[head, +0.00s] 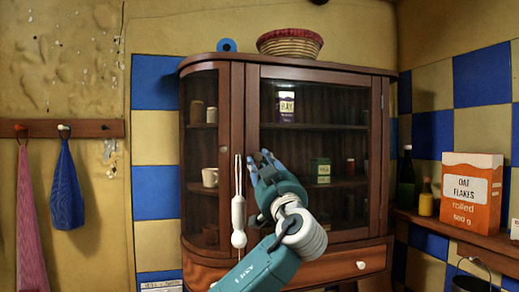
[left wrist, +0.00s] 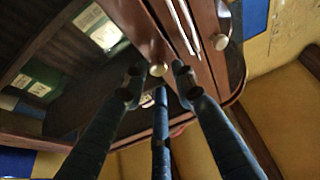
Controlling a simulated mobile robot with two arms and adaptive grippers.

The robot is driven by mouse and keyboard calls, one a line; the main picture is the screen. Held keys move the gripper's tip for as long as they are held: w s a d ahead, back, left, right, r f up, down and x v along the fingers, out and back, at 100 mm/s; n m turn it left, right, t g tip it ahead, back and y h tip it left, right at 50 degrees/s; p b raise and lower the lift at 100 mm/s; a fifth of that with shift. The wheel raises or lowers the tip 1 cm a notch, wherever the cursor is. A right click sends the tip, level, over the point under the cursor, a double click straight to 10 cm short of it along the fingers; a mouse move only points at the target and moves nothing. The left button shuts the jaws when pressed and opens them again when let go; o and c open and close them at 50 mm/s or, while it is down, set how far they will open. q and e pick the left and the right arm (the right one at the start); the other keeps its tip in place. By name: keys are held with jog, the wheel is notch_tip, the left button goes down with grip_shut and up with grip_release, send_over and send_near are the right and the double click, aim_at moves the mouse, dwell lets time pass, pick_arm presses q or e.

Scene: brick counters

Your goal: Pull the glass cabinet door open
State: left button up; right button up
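The glass cabinet door (head: 330,75) is a brown wooden frame around a dark pane on the front of the cabinet (head: 218,250). It looks closed. My left gripper (head: 263,163) is in front of the door's left edge. In the left wrist view, a small pale round knob (left wrist: 157,69) shows between the spread fingertips of the left gripper (left wrist: 158,78). Gaps show beside the knob, so the fingers look open around it; contact cannot be made out. In the head view the gripper hides this knob. My right gripper is not in view.
A drawer with a white knob (head: 361,265) is below the door. A woven basket (head: 290,43) stands on top. An orange oat flakes box (head: 470,190) stands on the right counter.

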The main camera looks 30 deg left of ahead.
pick_arm(q)
jog(key=shift+p+x, duration=0.5)
jog(key=shift+x, duration=0.6)
jog(key=shift+w+d, duration=0.1)
jog(key=shift+w, duration=0.05)
grip_shut()
